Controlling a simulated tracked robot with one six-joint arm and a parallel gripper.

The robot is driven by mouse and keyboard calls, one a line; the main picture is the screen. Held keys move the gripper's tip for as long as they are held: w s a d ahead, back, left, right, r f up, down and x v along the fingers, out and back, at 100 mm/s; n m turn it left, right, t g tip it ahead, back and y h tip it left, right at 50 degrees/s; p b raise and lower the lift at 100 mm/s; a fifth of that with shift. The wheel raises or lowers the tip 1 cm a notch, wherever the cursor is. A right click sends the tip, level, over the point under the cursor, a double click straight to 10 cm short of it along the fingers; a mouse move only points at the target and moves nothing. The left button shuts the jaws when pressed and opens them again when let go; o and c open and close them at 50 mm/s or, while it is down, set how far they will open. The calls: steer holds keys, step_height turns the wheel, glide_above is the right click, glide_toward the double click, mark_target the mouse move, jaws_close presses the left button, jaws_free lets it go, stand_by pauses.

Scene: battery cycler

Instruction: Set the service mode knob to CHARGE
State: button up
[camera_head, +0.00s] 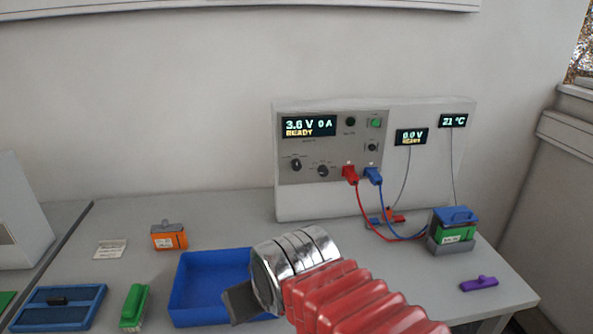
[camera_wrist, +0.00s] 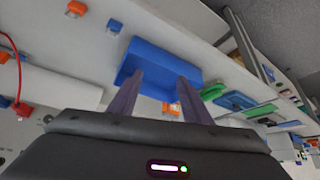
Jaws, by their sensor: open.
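The cycler panel (camera_head: 335,135) is upright at the back of the table, its display (camera_head: 309,126) reading 3.6 V, 0 A and READY. It has a dark knob at left (camera_head: 296,165), another beside it (camera_head: 322,171) and a small one at right (camera_head: 372,147). Their labels are too small to read, so I cannot tell which is the service mode knob or where it points. My gripper (camera_wrist: 160,92) is open and empty, with the blue tray (camera_wrist: 165,58) beyond its fingers in the wrist view. In the head view my gripper (camera_head: 240,304) is low, in front of the panel and well apart from the knobs.
The cables run toward a green battery in a holder (camera_head: 452,232) at right. The blue tray (camera_head: 205,285), an orange battery (camera_head: 168,237) and a purple piece (camera_head: 479,284) lie on the table.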

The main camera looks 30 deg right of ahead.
steer(key=w+d+m+t+h, duration=0.1)
steer(key=w+d+m+t, duration=0.1)
steer(key=w+d, duration=0.55)
steer(key=m+t+h, duration=0.4)
steer(key=t+h, duration=0.1)
steer(key=t, duration=0.3)
glide_toward(296, 166)
steer(key=a+v, duration=0.1)
steer(key=v, duration=0.5)
steer(key=shift+w+d+f+h, duration=0.3)
steer(key=shift+d+f, duration=0.05)
steer(key=shift+d, duration=0.25)
steer(key=shift+w, duration=0.1)
steer(key=x, duration=1.3)
steer(key=shift+w+d+r, duration=0.1)
steer(key=shift+w, duration=0.15)
steer(key=c, duration=1)
